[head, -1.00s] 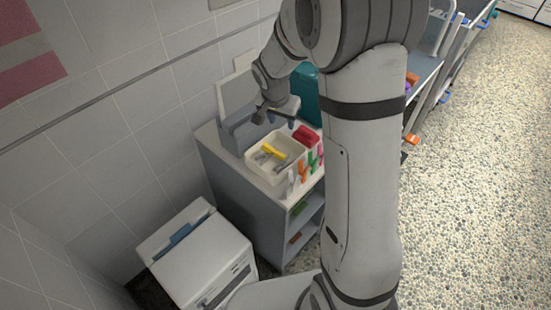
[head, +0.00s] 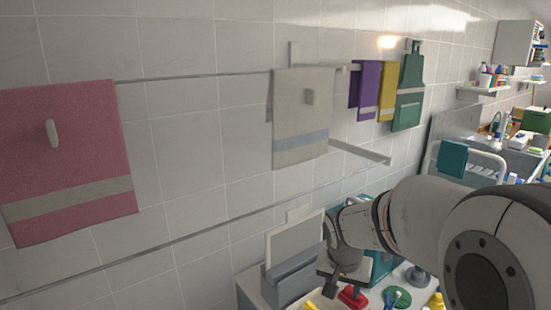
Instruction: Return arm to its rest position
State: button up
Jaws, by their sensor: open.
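My arm enters the head view from the lower right, with its rounded joints close to the camera. My gripper (head: 333,284) hangs low in the middle of the picture, open, with its dark fingers over the counter. Nothing shows between the fingers. It is near a red item (head: 353,297) and to the right of a grey holder with a pale upright panel (head: 292,279). The arm hides part of the counter behind it.
A pink towel (head: 70,165) and a pale towel with a blue-grey stripe (head: 302,120) hang on the tiled wall. A sink area (head: 500,140) lies at the far right.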

jog(key=s+r+n, duration=0.2)
jog(key=s, duration=0.6)
jog(key=s+r+n+y, duration=0.1)
jog(key=s+n, duration=0.1)
jog(key=s, duration=0.6)
jog(key=shift+s+a+r+n, duration=0.3)
jog(key=shift+s+r+n, duration=0.1)
